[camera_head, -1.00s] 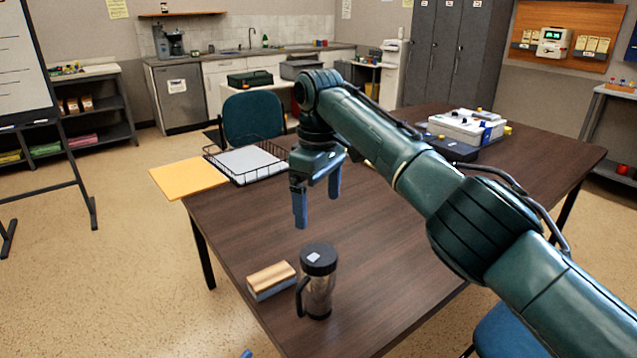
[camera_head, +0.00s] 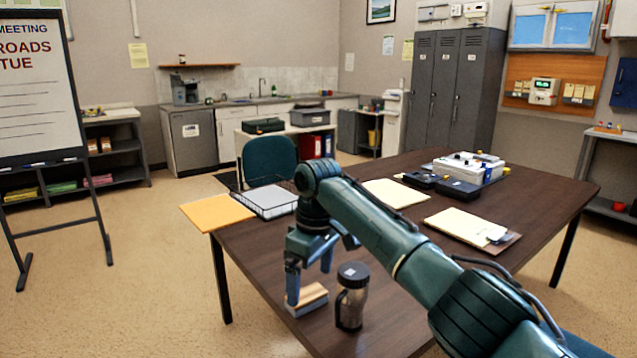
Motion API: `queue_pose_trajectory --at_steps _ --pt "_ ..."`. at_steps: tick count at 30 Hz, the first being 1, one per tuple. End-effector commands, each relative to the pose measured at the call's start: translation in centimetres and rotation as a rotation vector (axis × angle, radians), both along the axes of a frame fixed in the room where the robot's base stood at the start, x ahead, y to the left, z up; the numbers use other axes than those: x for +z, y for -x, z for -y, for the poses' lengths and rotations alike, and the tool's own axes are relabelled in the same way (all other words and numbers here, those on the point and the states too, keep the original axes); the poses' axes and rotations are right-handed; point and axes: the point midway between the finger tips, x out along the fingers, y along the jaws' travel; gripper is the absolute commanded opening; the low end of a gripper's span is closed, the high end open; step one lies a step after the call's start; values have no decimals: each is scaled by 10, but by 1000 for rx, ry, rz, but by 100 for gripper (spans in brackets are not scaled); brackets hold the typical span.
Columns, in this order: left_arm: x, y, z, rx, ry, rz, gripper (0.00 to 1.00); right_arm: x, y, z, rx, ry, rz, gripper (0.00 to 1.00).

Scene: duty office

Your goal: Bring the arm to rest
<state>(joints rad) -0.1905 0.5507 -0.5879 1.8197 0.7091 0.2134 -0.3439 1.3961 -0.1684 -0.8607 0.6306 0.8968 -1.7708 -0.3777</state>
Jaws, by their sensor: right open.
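My right gripper (camera_head: 310,277) is open and empty, fingers pointing down over the near left part of the dark table (camera_head: 400,240). My right arm reaches in from the lower right. One finger overlaps the wood-topped block (camera_head: 311,299) in the picture; I cannot tell whether they touch. A dark-lidded travel mug (camera_head: 351,305) stands upright just right of the block, apart from the fingers. My left gripper is not in view.
A wire tray with paper (camera_head: 268,200) and an orange folder (camera_head: 217,213) lie at the table's left edge. A clipboard (camera_head: 465,226), dark cases (camera_head: 457,189) and a white box (camera_head: 470,168) are on the right part. A chair (camera_head: 270,158) stands behind.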

Motion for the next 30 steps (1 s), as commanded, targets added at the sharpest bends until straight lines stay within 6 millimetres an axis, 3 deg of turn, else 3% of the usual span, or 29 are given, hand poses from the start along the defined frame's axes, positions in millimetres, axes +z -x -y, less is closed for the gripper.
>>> queue_pose_trajectory --at_steps 8,12,17,24,30 --pt "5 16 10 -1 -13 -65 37 -98 16 -22 -43 -175 45 92" --pt "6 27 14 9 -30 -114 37 -153 38 -29 -118 -302 94 92" --pt "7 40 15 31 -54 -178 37 -202 72 -23 -244 -433 168 92" --pt "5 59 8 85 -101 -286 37 -245 136 18 -465 -559 315 92" --pt "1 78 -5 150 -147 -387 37 -248 202 76 -624 -593 473 92"
